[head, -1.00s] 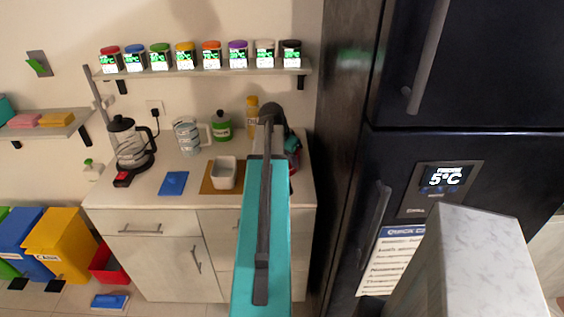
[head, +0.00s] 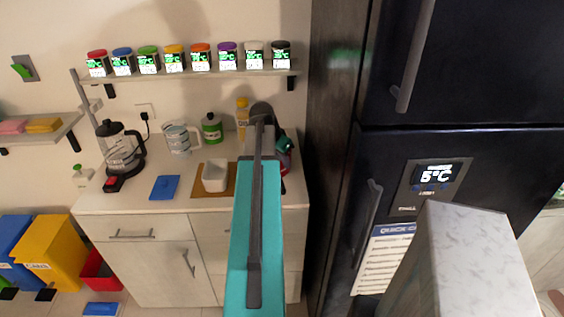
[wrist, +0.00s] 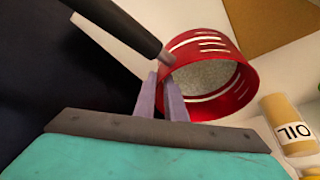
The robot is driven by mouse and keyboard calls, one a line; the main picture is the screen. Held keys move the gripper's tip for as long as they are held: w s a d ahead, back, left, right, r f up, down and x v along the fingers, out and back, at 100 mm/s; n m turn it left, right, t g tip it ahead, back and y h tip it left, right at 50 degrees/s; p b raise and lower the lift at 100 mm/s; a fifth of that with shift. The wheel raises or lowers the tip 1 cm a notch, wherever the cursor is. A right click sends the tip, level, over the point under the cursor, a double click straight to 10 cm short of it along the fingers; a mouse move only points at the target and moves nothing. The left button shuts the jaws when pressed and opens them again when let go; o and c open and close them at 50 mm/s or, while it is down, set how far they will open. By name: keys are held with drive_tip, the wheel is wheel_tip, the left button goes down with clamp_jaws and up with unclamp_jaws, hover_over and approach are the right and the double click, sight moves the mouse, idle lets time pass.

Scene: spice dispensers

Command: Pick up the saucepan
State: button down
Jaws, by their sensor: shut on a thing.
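The saucepan (wrist: 208,75) is red with pale stripes, a speckled grey inside and a dark handle (wrist: 120,25). It fills the upper middle of the wrist view, tilted in the picture. My gripper (wrist: 166,85) is shut on the saucepan near where the handle joins the body; the exact contact is hard to see. In the head view my teal arm reaches over the counter and hides the gripper and most of the saucepan. A small red patch (head: 284,160) shows right of the arm, perhaps part of the saucepan.
A yellow oil bottle (wrist: 287,122) stands close to the saucepan. A dark fridge (head: 342,150) borders the right side.

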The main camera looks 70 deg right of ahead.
sight(282, 185)
drive_tip(key=shift+w+r+b, duration=0.1)
drive_tip(key=shift+r+b, duration=0.45)
drive_tip(key=shift+r, duration=0.95)
drive_tip(key=s+a+b, duration=0.1)
drive_tip(key=a+b, duration=0.1)
drive_tip(key=a, duration=0.2)
drive_tip(key=s+a+b, duration=0.1)
drive_tip(key=a+b, duration=0.1)
drive_tip(key=a, duration=0.2)
drive_tip(key=s+a+b, duration=0.2)
drive_tip(key=a, duration=0.2)
drive_tip(key=shift+a+r+b, duration=0.35)
drive_tip(key=shift+r+b, duration=0.05)
drive_tip(key=b, duration=0.1)
drive_tip(key=a+b, duration=0.1)
drive_tip(key=b, duration=0.1)
drive_tip(key=shift+s+r, duration=0.15)
drive_tip(key=shift+s, duration=0.1)
drive_tip(key=shift+s+a+r+b, duration=0.15)
drive_tip(key=shift+a+b, duration=0.55)
drive_tip(key=shift+b, duration=0.5)
drive_tip(key=shift+r, duration=0.15)
